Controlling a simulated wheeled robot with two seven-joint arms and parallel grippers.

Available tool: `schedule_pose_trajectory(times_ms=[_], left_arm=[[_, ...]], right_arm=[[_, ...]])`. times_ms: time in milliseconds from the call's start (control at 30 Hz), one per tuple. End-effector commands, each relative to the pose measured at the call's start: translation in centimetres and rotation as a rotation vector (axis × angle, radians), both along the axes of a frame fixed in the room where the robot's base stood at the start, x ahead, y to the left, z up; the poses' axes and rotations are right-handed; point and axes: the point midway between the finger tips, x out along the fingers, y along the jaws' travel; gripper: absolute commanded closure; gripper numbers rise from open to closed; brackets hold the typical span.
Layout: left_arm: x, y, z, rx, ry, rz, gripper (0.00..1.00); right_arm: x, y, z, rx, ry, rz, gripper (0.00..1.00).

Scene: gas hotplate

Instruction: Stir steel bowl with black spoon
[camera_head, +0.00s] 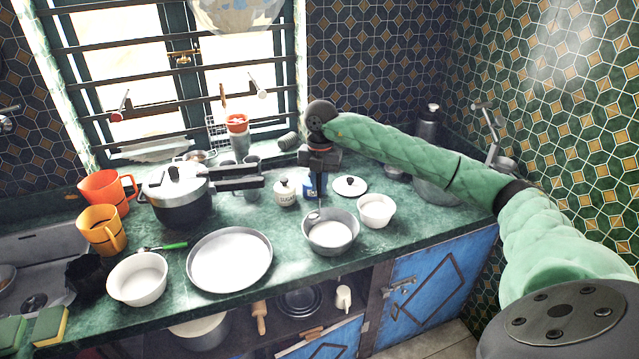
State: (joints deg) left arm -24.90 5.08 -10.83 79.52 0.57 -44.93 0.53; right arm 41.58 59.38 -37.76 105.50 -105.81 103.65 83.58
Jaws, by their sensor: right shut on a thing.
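The steel bowl (331,246) stands upright on the green counter, near its front edge. My right gripper (319,172) is above and behind the bowl, pointing down. It is shut on the black spoon (320,192), whose thin dark shaft hangs down toward the back left of the bowl. The spoon's lower end is at the bowl's rim area; I cannot tell whether it touches the bowl. My left gripper is not in view.
A white bowl (376,211) stands close to the right of the steel bowl. A sugar jar (286,192) and a blue can stand behind. A large round pan (229,260) lies to the left. A pressure cooker (177,200) and two mugs are farther left.

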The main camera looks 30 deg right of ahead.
Motion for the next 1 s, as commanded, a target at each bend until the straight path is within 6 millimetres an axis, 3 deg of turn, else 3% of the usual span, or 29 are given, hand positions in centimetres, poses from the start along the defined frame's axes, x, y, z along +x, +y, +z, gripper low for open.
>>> schedule_pose_trajectory(times_ms=[633,1000], left_arm=[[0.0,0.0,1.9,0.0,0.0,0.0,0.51],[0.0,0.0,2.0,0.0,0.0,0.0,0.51]], right_arm=[[0.0,0.0,4.7,0.0,-0.001,0.0,1.0],[0.0,0.0,5.0,0.0,0.0,0.0,1.0]])
